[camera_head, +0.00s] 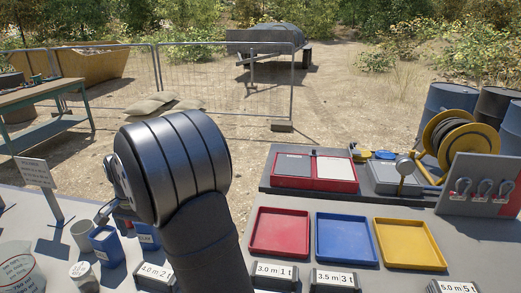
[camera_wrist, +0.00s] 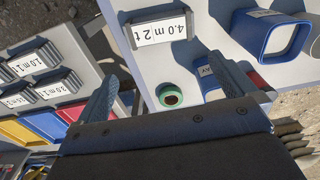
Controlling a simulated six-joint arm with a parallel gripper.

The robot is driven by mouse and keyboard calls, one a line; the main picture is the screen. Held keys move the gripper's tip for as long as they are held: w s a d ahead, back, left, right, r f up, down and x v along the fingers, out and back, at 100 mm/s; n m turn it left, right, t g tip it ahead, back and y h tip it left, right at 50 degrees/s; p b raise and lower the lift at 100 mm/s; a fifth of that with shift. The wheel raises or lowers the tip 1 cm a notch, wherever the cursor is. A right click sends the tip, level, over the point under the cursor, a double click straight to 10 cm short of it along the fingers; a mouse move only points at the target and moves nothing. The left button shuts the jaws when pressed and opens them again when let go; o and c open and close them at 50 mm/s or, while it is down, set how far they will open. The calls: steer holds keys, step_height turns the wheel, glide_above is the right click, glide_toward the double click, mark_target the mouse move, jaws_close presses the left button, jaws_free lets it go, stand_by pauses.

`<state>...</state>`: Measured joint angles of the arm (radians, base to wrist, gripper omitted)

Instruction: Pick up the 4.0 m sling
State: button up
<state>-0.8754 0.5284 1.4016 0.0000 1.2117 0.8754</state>
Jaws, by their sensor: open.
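The 4.0 m sling shows as a dark block with a white label reading 4.0 m 2 t (camera_head: 155,273), at the bottom of the head view on the grey bench, left of my arm. In the wrist view its label (camera_wrist: 160,32) is upside down at the top, beyond the fingertips. My gripper (camera_wrist: 167,80) is open with its two fingers wide apart and nothing between them. The sling is not touched by either finger. In the head view my thick black wrist hides most of the gripper.
Blue containers (camera_head: 105,245) and a cup (camera_head: 82,236) stand left of the sling. A green-rimmed round thing (camera_wrist: 170,96) lies between the fingers' line of view and the bench. Other labelled slings (camera_head: 275,272) sit to the right, before red (camera_head: 252,248), blue and yellow trays.

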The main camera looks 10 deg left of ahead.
mark_target(156, 272)
stand_by(0.4)
steer(key=c, duration=0.4)
steer(key=shift+c, duration=0.2)
steer(key=f+n, duration=0.4)
steer(key=n, duration=0.1)
steer(key=f+n, duration=0.4)
steer(key=n, duration=0.2)
steer(key=f+n, duration=0.5)
steer(key=n, duration=0.1)
steer(key=shift+s+d, duration=0.15)
steer(key=shift+d, duration=0.2)
steer(key=shift+w+a+f, duration=0.15)
steer(key=shift+f, duration=1.2)
steer(key=shift+w+a+f, duration=0.1)
steer(key=shift+w+f, duration=0.05)
steer(key=shift+f, duration=1.15)
